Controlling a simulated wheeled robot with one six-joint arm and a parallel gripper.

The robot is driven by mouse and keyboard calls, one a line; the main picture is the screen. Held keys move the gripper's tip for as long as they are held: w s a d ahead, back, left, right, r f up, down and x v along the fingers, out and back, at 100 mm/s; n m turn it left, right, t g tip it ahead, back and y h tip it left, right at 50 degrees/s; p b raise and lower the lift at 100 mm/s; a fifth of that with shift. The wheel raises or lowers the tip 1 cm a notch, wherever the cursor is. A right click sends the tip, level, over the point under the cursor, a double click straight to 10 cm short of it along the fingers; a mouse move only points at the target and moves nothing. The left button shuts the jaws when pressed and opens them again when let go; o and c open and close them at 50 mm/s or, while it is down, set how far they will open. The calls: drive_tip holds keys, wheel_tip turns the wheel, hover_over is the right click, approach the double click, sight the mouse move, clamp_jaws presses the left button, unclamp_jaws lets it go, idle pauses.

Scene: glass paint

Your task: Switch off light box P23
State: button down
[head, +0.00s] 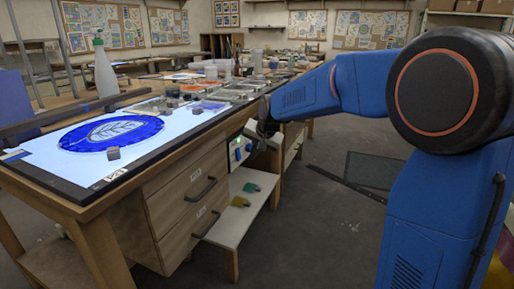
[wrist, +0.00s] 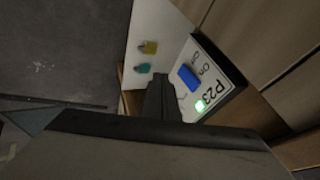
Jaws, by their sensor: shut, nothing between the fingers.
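The control panel marked P23 (wrist: 222,88) shows in the wrist view, with a blue switch (wrist: 188,77) and a lit green lamp (wrist: 200,105). Small lettering by the switch is too small to read for sure. In the head view the panel (head: 239,151) is on the bench's side, beyond the drawers. The light box (head: 75,168) on the bench top glows white under a blue round glass piece. My gripper (wrist: 162,80) is shut and empty, its tip just beside the switch in the picture; I cannot tell whether it touches. In the head view my gripper (head: 262,130) is partly hidden by its own wrist.
A low white shelf (head: 232,222) under the panel holds a yellow-green item (head: 240,202) and a teal item (head: 251,187). Drawers with dark handles (head: 205,190) are left of it. A spray bottle (head: 104,70) stands on the bench. The floor to the right has free room.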

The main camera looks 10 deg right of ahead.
sight(240, 156)
drive_tip(key=shift+w+a+f, duration=0.2)
drive_tip(key=shift+w+a, duration=0.4)
drive_tip(key=shift+a, duration=0.2)
drive_tip(key=shift+w+a+f, duration=0.15)
drive_tip(key=shift+w+a, duration=0.45)
drive_tip(key=shift+a, duration=0.2)
drive_tip(key=shift+w+a+f, duration=0.15)
drive_tip(key=shift+a+f, duration=0.05)
drive_tip(key=shift+r, duration=0.9)
